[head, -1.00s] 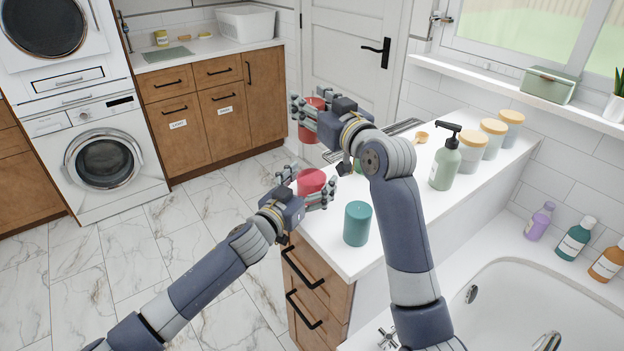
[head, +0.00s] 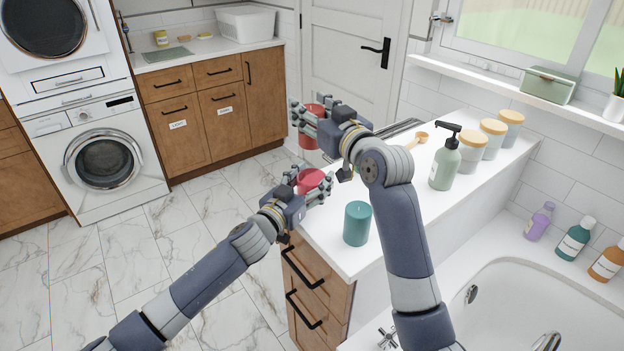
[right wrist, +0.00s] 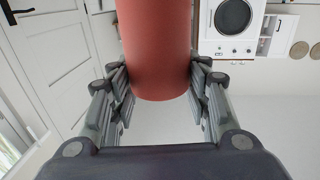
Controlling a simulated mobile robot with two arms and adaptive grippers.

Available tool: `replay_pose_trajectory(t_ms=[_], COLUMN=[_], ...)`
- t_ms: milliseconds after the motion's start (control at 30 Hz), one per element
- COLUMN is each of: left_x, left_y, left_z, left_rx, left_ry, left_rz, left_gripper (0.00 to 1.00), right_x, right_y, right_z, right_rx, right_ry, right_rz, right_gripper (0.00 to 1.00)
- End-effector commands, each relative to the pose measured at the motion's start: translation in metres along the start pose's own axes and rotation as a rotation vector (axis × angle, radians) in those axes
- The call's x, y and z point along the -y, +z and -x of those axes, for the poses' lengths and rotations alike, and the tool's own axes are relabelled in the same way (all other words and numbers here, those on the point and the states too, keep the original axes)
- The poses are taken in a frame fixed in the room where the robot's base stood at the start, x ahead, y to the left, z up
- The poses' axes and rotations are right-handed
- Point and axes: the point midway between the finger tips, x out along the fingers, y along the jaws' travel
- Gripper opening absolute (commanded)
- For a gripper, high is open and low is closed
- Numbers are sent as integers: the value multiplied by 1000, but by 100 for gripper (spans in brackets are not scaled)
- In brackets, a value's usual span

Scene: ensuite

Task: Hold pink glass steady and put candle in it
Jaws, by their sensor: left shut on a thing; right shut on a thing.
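The lower part of the glass is partly hidden by my left fingers.
A teal candle (head: 357,223) stands on the counter right of the glass. A wooden scoop (head: 417,140), a green pump bottle (head: 446,163) and several lidded jars (head: 472,152) stand farther right. The bathtub (head: 540,300) is at lower right.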

Motion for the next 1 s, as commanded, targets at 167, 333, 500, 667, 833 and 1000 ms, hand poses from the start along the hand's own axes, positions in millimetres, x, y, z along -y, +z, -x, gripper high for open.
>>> replay_pose_trajectory(t_ms=[167,333,500,667,833,1000], left_x=[0,0,0,0,0,0], left_y=[0,0,0,0,0,0], left_z=[0,0,0,0,0,0], left_rx=[1,1,1,1,1,1], left_ry=[0,0,0,-1,-1,-1], left_rz=[0,0,0,0,0,0], left_gripper=[30,30,30,30,30,30], right_x=[0,0,0,0,0,0], right_y=[13,24,36,48,59,72], right_z=[0,0,0,0,0,0], right_rx=[-1,-1,-1,-1,-1,1], right_ry=[0,0,0,0,0,0], right_rz=[0,1,0,-1,0,0], right_gripper=[15,15,15,15,15,15])
